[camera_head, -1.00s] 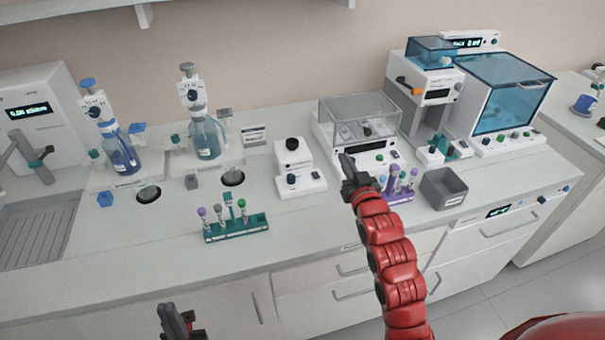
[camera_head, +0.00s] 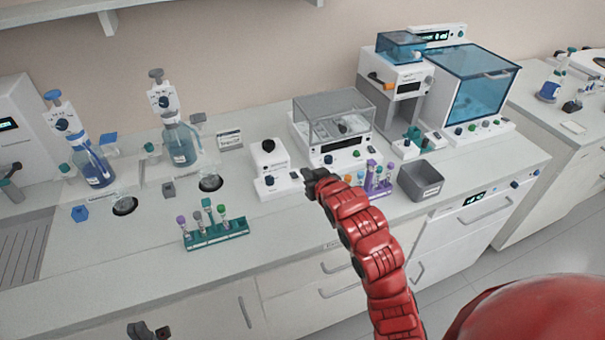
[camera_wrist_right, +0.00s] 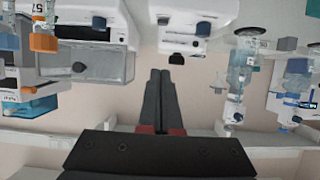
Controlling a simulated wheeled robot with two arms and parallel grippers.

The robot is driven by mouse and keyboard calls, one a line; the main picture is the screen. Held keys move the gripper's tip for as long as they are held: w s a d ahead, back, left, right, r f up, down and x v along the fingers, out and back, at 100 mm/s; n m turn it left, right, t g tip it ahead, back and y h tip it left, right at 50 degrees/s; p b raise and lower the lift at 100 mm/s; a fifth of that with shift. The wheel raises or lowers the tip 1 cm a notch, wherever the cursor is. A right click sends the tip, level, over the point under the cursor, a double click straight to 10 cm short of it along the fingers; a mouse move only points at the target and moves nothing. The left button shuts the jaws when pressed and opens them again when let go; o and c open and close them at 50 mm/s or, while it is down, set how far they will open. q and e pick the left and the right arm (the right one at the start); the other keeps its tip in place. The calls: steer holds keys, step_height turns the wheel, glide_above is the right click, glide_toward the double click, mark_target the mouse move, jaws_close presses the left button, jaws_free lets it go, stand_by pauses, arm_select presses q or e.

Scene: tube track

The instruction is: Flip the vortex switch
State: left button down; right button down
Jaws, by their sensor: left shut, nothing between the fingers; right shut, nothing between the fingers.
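The vortex mixer (camera_head: 270,166) is a small white unit with a black cup on top, standing mid-bench. A dark round knob (camera_head: 269,181) and a small dark control (camera_head: 294,175) sit on its low front part; which is the switch I cannot tell. My right gripper (camera_head: 306,176) is shut and empty, just right of this front part; contact is unclear. In the right wrist view the shut fingers (camera_wrist_right: 160,76) point toward the mixer (camera_wrist_right: 186,28), with its black cup close by. My left gripper (camera_head: 148,330) is shut and empty, low at the bottom edge.
A balance with a clear cover (camera_head: 335,118) stands behind my right gripper. A purple tube rack (camera_head: 376,186) and a grey bin (camera_head: 421,181) are to its right. A green tube rack (camera_head: 216,235) stands front left. Bottle dispensers (camera_head: 180,143) are at the left.

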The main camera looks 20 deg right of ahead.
steer(key=p, duration=0.3)
glide_above(297, 184)
steer(key=f, duration=0.1)
steer(key=w+f, duration=0.1)
steer(key=f, duration=0.1)
steer(key=shift+f, duration=0.25)
steer(key=f+p, duration=0.1)
steer(key=f, duration=0.1)
steer(key=shift+s+d+f+p, duration=0.1)
steer(key=shift+s+f+p, duration=0.2)
steer(key=shift+p, duration=0.05)
steer(key=shift+s+f, duration=0.15)
steer(key=shift+f, duration=0.5)
steer(key=shift+f, duration=0.1)
